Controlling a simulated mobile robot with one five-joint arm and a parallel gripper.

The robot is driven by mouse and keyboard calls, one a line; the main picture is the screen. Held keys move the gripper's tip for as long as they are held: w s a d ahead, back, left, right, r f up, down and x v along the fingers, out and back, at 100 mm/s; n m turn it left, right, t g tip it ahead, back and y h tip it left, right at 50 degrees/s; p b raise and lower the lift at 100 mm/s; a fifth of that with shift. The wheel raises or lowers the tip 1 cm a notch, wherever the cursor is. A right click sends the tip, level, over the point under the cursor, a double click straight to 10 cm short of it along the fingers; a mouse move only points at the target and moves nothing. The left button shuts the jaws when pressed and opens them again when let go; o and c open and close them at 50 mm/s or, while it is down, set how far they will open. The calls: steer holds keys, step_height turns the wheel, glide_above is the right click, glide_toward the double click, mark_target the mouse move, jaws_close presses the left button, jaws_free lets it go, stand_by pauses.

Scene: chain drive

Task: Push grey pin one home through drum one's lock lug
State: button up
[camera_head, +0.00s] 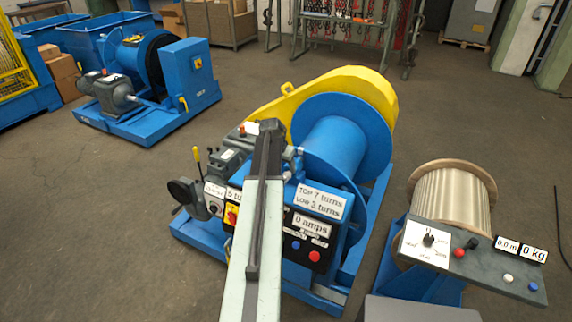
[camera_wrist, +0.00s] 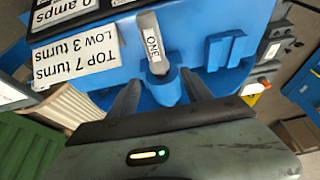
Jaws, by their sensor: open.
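Grey pin one (camera_wrist: 150,26), a light grey piece with a white ONE label, stands in the wrist view at the blue body's edge. Its near end meets a small rounded blue lug (camera_wrist: 164,88), apparently drum one's lock lug. How deep the pin sits cannot be told. My gripper (camera_wrist: 160,78) is open, with one dark finger on each side of the lug and nothing visibly gripped. Whether the fingers touch it is unclear. In the head view my arm reaches the blue winch, its dark end (camera_head: 270,128) beside the blue drum (camera_head: 335,145); the pin is not clear there.
A white turns sign (camera_head: 319,201) and an amps panel (camera_head: 310,224) are close to my arm. A yellow chain guard (camera_head: 345,82) stands behind the drum. A spool (camera_head: 452,194) with a grey control desk (camera_head: 470,262) stands at right. Open floor lies behind.

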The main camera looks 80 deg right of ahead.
steer(key=p+v, duration=0.1)
steer(key=v, duration=0.1)
steer(key=shift+a+r, duration=0.15)
steer(key=shift+r, duration=0.25)
steer(key=shift+f, duration=0.15)
